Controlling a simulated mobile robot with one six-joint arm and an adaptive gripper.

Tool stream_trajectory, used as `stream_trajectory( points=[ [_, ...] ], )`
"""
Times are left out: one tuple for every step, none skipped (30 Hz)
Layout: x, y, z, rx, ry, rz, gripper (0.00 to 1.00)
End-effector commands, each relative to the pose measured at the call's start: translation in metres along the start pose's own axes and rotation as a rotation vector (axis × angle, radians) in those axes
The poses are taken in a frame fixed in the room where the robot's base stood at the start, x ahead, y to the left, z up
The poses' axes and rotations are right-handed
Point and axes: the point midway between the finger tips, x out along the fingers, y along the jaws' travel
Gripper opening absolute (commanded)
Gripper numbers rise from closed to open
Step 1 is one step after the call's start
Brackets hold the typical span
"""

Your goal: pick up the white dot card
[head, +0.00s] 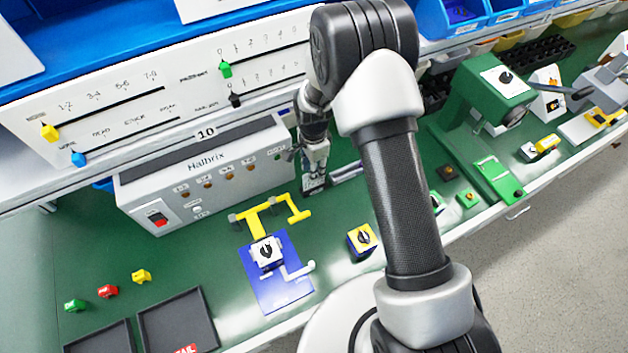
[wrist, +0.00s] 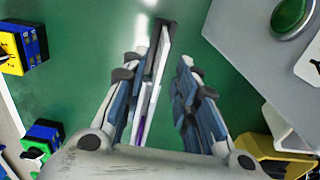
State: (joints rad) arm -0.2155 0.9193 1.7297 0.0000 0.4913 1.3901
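My gripper (head: 314,184) points down over the green bench, just right of the grey Halbrix box. In the wrist view my gripper (wrist: 163,62) has its fingers apart. A thin white upright piece with a dark edge (wrist: 163,45) stands between them, seen nearly edge-on, close to the left finger. Green bench shows between it and the right finger. It may be the white dot card, but no dots show. I cannot tell whether it touches the left finger. In the head view a pale strip (head: 347,172) lies right beside the fingertips, partly hidden by my arm.
The Halbrix box (head: 207,172) stands left of my gripper. Yellow handles (head: 257,215) and a blue plate (head: 285,290) lie in front, with a yellow-blue switch block (head: 362,240). A green machine (head: 485,95) is at right. Black trays (head: 178,325) sit front left.

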Motion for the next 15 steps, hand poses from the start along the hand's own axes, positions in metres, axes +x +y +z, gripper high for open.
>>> stream_trajectory(
  points=[
    [0.007, 0.001, -0.001, 0.0, 0.0, 0.003, 0.28],
    [0.011, 0.001, -0.001, 0.0, -0.001, 0.003, 0.28],
    [0.018, 0.002, -0.001, 0.0, -0.001, 0.004, 0.28],
    [0.022, 0.002, -0.002, 0.0, -0.001, 0.004, 0.28],
    [0.027, 0.001, -0.002, 0.0, -0.001, 0.004, 0.28],
    [0.034, 0.002, -0.002, 0.0, -0.001, 0.004, 0.28],
    [0.038, 0.002, -0.002, 0.0, -0.001, 0.004, 0.28],
    [0.042, 0.001, -0.002, 0.0, -0.001, 0.003, 0.28],
    [0.045, 0.001, -0.002, 0.0, 0.0, 0.003, 0.28],
    [0.047, 0.001, -0.002, 0.0, 0.0, 0.002, 0.28],
    [0.048, 0.001, -0.002, 0.0, 0.0, 0.001, 0.28],
    [0.048, 0.001, -0.002, 0.0, 0.0, 0.001, 0.28],
    [0.048, 0.001, -0.002, 0.0, 0.0, 0.0, 0.28],
    [0.047, 0.0, -0.002, 0.0, 0.0, 0.0, 0.28],
    [0.047, 0.001, -0.002, 0.0, 0.0, 0.0, 0.28]
  ],
)
